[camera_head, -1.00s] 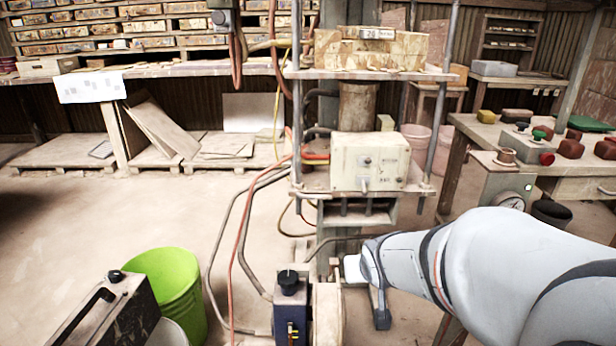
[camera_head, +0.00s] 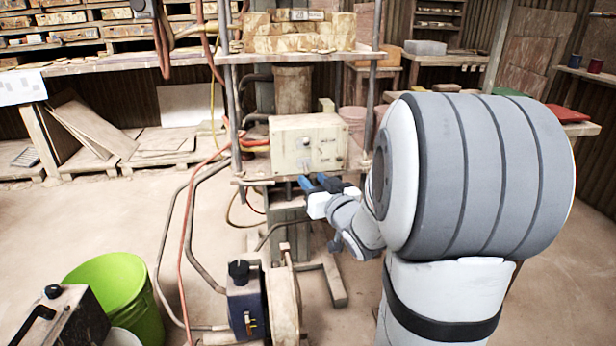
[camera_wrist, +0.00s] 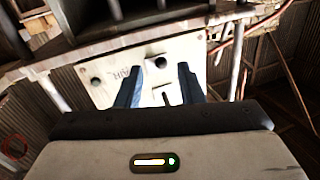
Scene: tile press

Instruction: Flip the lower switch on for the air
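The cream control box (camera_head: 309,146) is mounted on the press, and its front fills the middle of the wrist view (camera_wrist: 108,92). That front carries dark round knobs (camera_wrist: 97,81), a faint label and a small dark lever switch (camera_wrist: 166,97) between my fingers' lines in the picture. I cannot tell whether the switch is on or off. My gripper (camera_head: 316,184) is just in front of the box's lower edge. Contact with the box cannot be told.
Press posts (camera_head: 234,110) and a shelf (camera_head: 300,56) with stacked tiles frame the box. Hoses (camera_head: 187,230) hang to the left. A blue unit with a black knob (camera_head: 244,298) stands below.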

